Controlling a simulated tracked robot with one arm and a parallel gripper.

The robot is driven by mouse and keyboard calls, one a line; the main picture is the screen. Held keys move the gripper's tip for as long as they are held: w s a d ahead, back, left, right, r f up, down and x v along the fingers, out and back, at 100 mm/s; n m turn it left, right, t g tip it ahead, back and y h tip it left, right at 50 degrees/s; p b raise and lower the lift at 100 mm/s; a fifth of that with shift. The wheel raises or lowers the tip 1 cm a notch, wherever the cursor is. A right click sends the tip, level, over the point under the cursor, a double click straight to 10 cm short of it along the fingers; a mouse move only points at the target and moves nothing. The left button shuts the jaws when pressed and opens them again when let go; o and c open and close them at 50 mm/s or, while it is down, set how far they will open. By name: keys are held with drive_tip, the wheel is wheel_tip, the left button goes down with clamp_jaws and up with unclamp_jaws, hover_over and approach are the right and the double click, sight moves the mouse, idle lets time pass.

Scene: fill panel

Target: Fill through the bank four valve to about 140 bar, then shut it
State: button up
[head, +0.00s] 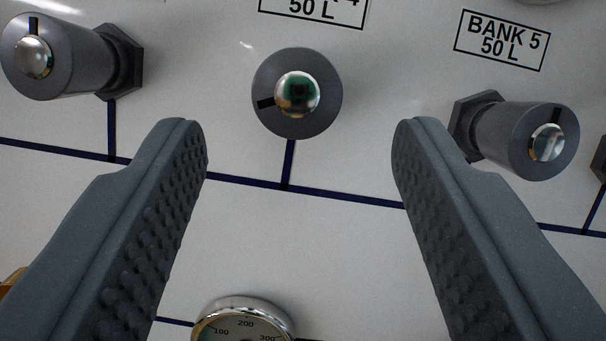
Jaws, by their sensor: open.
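The bank four valve (272,121) is a round grey knob with a shiny domed centre, seen nearly head-on in the upper middle of the head view. Its black mark points to the left and slightly down. The label above it (313,10) is cut by the top edge; "4" and "50 L" show. My gripper (299,125) is open, with one ribbed grey finger on each side of the knob and clear gaps between. The fingers do not appear to touch it. A gauge (243,322) is cut by the bottom edge; 100, 200 and 300 show, but its reading is hidden.
A similar knob (70,62) stands at the upper left, its mark upward. The bank 5 knob (520,132), under its label (502,40), sits close to the right finger. Dark blue lines cross the white panel (300,250).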

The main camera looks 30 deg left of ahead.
drive_tip(key=b+v, duration=0.2)
drive_tip(key=v, duration=0.5)
drive_tip(key=shift+d+f, duration=0.1)
drive_tip(key=shift+f, duration=0.05)
idle(2.1)
